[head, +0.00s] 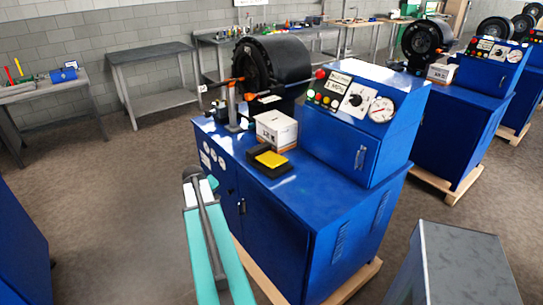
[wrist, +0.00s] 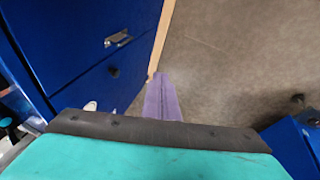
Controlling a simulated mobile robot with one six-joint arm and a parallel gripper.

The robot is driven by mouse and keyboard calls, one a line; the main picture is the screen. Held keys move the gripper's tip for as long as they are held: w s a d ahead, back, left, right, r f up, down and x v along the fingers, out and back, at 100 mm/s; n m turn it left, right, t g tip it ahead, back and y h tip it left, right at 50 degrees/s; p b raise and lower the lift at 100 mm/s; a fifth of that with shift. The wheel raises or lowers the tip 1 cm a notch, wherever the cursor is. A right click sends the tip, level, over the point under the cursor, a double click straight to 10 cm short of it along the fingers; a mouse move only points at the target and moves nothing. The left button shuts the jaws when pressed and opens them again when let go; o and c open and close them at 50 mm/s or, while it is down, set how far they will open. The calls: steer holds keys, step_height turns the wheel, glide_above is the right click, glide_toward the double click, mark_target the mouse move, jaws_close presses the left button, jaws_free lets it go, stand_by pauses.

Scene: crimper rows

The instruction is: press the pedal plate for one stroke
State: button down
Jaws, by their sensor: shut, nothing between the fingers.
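The pedal plate (head: 271,159) is a yellow plate in a black housing. It sits on the blue top of the nearest crimper, in front of a white box. My gripper shows in the wrist view as two purple fingers (wrist: 163,80) lying side by side, shut and empty. They point down past the cabinet front over the floor, and the pedal plate is out of that view. In the head view my teal arm stands left of the crimper, apart from the pedal plate, and the fingers cannot be made out there.
The white box (head: 277,130) stands just behind the pedal plate. The control housing (head: 357,122) rises to its right, and the black crimping head (head: 272,65) stands behind. A grey cabinet (head: 455,265) is at the lower right. Floor (head: 110,205) is open on the left.

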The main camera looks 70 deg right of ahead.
steer(key=s+d+r+m+h+p, duration=0.1)
steer(key=s+d+r, duration=0.3)
steer(key=d+r, duration=0.3)
steer(key=s+d+r+h+p, duration=0.1)
steer(key=s+d+r, duration=0.3)
steer(key=d+r, duration=0.25)
step_height(320, 180, up, 12)
steer(key=m+h+p, duration=0.1)
steer(key=h+p, duration=0.1)
glide_above(270, 160)
steer(key=shift+w+d+r+g, duration=0.15)
steer(key=shift+w+d+g, duration=0.25)
steer(key=shift+f, duration=0.2)
steer(key=shift+s+a+f+b, duration=0.15)
steer(key=shift+f+b, duration=0.6)
steer(key=shift+f, duration=0.65)
steer(key=shift+s+f+b, duration=0.1)
steer(key=shift+f+b, duration=0.6)
steer(key=shift+f, duration=0.7)
steer(key=shift+s+a+f+b, duration=0.15)
steer(key=shift+f+b, duration=0.6)
steer(key=shift+f, duration=0.65)
